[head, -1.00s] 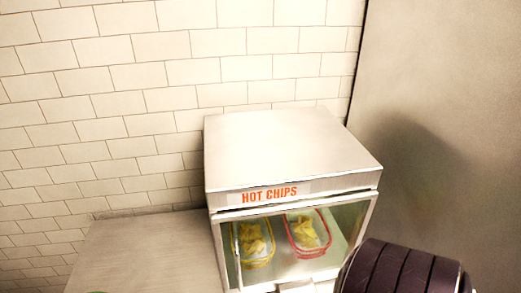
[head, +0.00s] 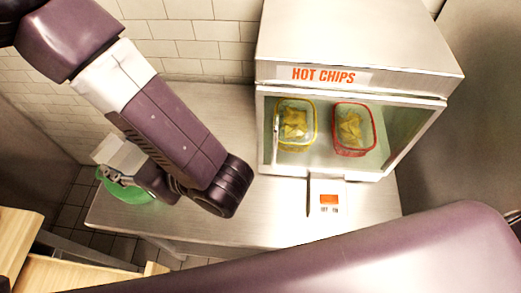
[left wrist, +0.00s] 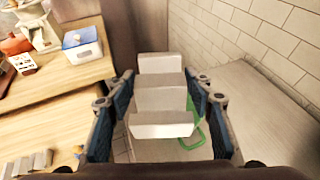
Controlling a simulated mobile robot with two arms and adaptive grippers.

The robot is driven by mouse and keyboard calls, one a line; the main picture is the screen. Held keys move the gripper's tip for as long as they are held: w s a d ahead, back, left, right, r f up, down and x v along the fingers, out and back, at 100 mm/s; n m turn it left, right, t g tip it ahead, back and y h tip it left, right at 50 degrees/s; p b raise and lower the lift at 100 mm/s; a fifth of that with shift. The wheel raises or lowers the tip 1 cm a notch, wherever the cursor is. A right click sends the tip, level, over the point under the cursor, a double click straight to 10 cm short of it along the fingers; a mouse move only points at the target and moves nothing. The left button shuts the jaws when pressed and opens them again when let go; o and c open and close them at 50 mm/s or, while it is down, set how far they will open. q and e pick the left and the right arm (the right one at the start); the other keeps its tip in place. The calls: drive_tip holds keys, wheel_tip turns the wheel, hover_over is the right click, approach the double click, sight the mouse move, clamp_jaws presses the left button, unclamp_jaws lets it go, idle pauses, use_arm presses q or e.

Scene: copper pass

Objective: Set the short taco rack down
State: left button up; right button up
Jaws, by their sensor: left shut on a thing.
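The short taco rack, pale and stepped, shows in the left wrist view (left wrist: 163,98) between the two fingers. My left gripper (left wrist: 160,85) is shut on it. In the head view the rack (head: 118,153) shows as a pale block at the tip of my left gripper (head: 145,175), above the left end of the steel counter (head: 250,215). I cannot tell whether the rack touches anything below it. My right gripper is out of view.
A green-rimmed container (head: 128,192) lies below the rack, partly hidden. The hot chips warmer (head: 350,78) stands on the counter, holding a yellow-rimmed (head: 296,125) and a red-rimmed basket (head: 354,130). A wooden table (left wrist: 60,85) bears a blue-lidded box (left wrist: 82,45).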

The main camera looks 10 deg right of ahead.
use_arm(q)
drive_tip(key=d+f+m+t+h+b, duration=0.1)
drive_tip(key=d+f+m+h+b, duration=0.1)
drive_tip(key=d+f+b, duration=0.1)
drive_tip(key=d+f+m+t+h+b, duration=0.2)
drive_tip(key=d+f, duration=0.3)
drive_tip(key=f, duration=0.3)
drive_tip(key=w+d+f+m+t+h+b, duration=0.1)
drive_tip(key=d+f+m+h+b, duration=0.2)
drive_tip(key=d+f+b, duration=0.1)
drive_tip(key=shift+d+f+b, duration=0.2)
drive_tip(key=shift+f+b, duration=0.25)
drive_tip(key=shift+f, duration=0.45)
drive_tip(key=w+d+r+m+t+h, duration=0.1)
drive_tip(key=d+m+h, duration=0.2)
drive_tip(key=d+h, duration=0.15)
drive_tip(key=w+a+r+m+h+b, duration=0.3)
drive_tip(key=w+r+m+h, duration=0.1)
drive_tip(key=w+r, duration=0.75)
drive_tip(key=shift+y, duration=0.25)
drive_tip(key=f, duration=0.6)
drive_tip(key=s+f, duration=0.1)
drive_tip(key=f, duration=0.5)
drive_tip(key=f+b, duration=0.1)
drive_tip(key=f, duration=0.5)
drive_tip(key=shift+s+d, duration=0.15)
drive_tip(key=shift+f, duration=0.15)
